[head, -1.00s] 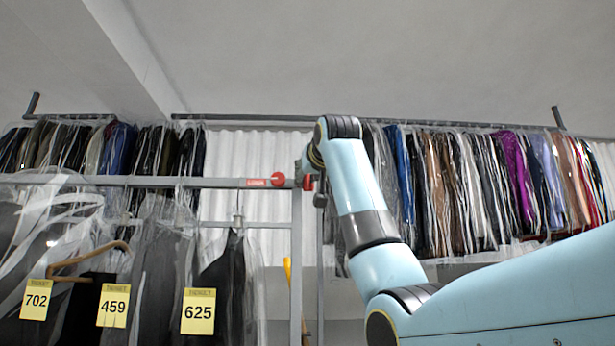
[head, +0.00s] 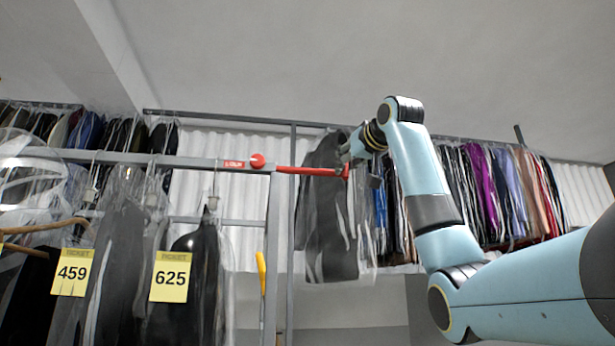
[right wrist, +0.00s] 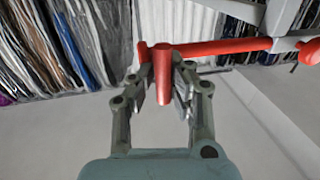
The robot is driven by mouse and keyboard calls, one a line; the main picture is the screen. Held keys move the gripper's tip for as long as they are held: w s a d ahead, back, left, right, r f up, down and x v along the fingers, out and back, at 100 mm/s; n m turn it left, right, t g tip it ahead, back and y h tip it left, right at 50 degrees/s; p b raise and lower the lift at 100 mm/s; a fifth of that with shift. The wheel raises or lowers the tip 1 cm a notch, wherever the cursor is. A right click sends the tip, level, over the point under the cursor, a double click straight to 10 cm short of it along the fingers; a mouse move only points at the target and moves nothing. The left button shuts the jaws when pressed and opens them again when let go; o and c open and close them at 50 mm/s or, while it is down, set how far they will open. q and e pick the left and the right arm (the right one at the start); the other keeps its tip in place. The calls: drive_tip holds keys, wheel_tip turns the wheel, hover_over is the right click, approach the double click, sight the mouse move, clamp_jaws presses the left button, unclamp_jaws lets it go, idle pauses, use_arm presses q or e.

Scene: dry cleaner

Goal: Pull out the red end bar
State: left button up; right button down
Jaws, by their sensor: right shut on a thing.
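The red end bar (head: 310,171) sticks out to the right from the end of the grey rail (head: 130,158) in the head view, with a red crosspiece at its outer end. My right gripper (head: 348,156) is at that outer end. In the right wrist view my right gripper (right wrist: 163,85) is shut on the red handle (right wrist: 162,75), one finger on each side. The red bar (right wrist: 225,46) runs from there to the grey rail end. A red knob (head: 257,160) sits on the rail beside a red label. My left gripper is not in view.
Bagged garments with yellow tickets (head: 171,276) hang under the rail at left. A grey upright post (head: 272,250) stands at the rail end. More bagged clothes (head: 500,195) hang on a back rail. A yellow handle (head: 261,272) stands near the post.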

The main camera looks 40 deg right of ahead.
drive_tip(key=s+d+b, duration=0.1)
drive_tip(key=s+d, duration=0.3)
drive_tip(key=d, duration=0.3)
drive_tip(key=shift+s+d+b, duration=0.3)
drive_tip(key=shift+s, duration=0.05)
drive_tip(key=c, duration=1.3)
unclamp_jaws()
drive_tip(key=shift+s, duration=0.1)
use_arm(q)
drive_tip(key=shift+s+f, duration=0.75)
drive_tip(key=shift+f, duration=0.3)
use_arm(e)
drive_tip(key=v, duration=1.2)
